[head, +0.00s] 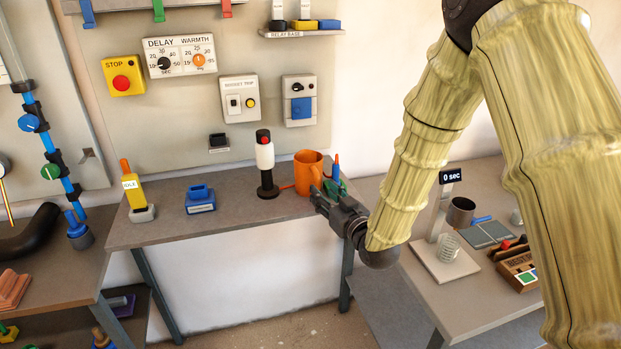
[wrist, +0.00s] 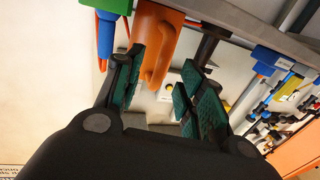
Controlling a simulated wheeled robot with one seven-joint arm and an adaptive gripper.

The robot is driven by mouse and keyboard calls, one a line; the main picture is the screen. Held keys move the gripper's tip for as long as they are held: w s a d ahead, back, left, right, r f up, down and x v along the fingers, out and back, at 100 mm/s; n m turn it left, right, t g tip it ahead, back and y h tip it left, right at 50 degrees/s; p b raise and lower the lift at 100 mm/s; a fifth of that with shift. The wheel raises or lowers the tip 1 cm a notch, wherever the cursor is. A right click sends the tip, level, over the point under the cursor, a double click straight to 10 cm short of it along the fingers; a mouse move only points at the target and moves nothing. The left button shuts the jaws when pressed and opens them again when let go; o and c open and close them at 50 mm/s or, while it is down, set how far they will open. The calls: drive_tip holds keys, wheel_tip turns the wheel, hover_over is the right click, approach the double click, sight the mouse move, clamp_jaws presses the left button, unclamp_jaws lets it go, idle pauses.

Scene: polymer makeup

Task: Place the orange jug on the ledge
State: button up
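The orange jug (head: 308,171) stands upright on the bench (head: 228,222) near its right end. In the wrist view the jug (wrist: 156,22) hangs into the picture from the top, with its handle (wrist: 158,65) between my fingers. My gripper (head: 326,200) is at the jug's front right side. In the wrist view my gripper (wrist: 163,70) is open, with green pads on both sides of the handle and gaps visible; I cannot tell whether either pad touches it. A narrow wall ledge (head: 300,33) labelled relay base, at the top, holds several small blocks.
A white bottle-like device (head: 265,165) with black base stands just left of the jug. A blue-tipped tool (head: 336,168) and green item (head: 334,188) are close on its right. A blue holder (head: 200,199) and yellow device (head: 134,190) stand farther left. Bare bench lies between them.

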sight(319, 188)
drive_tip(key=shift+p+x, duration=0.5)
drive_tip(key=shift+x, duration=1.65)
drive_tip(key=shift+s, duration=0.1)
clamp_jaws()
